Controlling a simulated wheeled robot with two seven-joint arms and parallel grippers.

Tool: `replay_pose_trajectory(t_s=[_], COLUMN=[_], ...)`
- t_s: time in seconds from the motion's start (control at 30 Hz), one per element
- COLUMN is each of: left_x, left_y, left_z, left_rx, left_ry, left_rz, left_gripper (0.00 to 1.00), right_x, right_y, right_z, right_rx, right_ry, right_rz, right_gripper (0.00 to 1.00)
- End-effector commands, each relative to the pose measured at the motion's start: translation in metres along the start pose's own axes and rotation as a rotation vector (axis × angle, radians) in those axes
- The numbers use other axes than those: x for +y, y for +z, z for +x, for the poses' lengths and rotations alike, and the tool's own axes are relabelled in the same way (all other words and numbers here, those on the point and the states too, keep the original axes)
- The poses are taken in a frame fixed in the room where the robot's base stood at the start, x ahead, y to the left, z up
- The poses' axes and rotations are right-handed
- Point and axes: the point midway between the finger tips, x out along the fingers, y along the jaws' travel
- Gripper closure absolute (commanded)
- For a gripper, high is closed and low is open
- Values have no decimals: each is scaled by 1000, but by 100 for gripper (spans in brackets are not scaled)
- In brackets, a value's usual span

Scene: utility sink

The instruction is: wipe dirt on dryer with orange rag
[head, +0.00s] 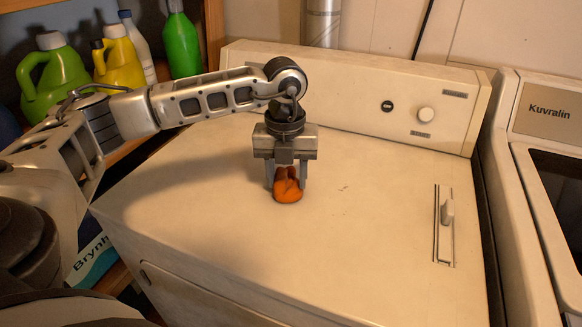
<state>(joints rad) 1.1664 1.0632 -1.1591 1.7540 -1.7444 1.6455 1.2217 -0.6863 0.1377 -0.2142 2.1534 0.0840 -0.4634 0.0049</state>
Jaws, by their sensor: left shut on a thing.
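The dryer (376,222) is the cream-coloured machine in the middle of the head view, with a control panel along its back. My left gripper (287,183) points down over the middle of the dryer top and is shut on the orange rag (288,194). The bunched rag sits between the fingers at the dryer top; I cannot tell how firmly it touches. A few tiny dark specks (344,187) show on the top to the right of the rag. Anything under the rag is hidden. My right gripper is not in view.
A shelf at the back left holds a light green jug (52,75), a yellow jug (121,58) and a green bottle (181,43). A washer (541,125) stands at the right. A slotted lever (447,212) rises at the dryer top's right side. The front area is clear.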

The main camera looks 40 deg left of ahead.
Motion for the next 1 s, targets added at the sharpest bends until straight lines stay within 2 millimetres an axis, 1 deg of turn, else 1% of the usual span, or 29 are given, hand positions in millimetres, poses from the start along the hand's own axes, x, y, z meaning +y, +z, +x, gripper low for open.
replay_pose_trajectory(t_s=[0.1, 0.37, 0.47, 1.0], left_x=[2, 1, 1, 0], left_y=[-4, -3, -3, -3], left_z=[0, -1, -4, -57], left_rx=[0, -2, -2, -3], left_ry=[0, -1, -2, -3], left_rz=[-2, -2, -2, -1], left_gripper=[74, 74, 74, 74], right_x=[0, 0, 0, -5], right_y=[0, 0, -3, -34], right_z=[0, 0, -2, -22], right_rx=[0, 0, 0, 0], right_ry=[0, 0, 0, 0], right_rz=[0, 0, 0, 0], right_gripper=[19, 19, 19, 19])
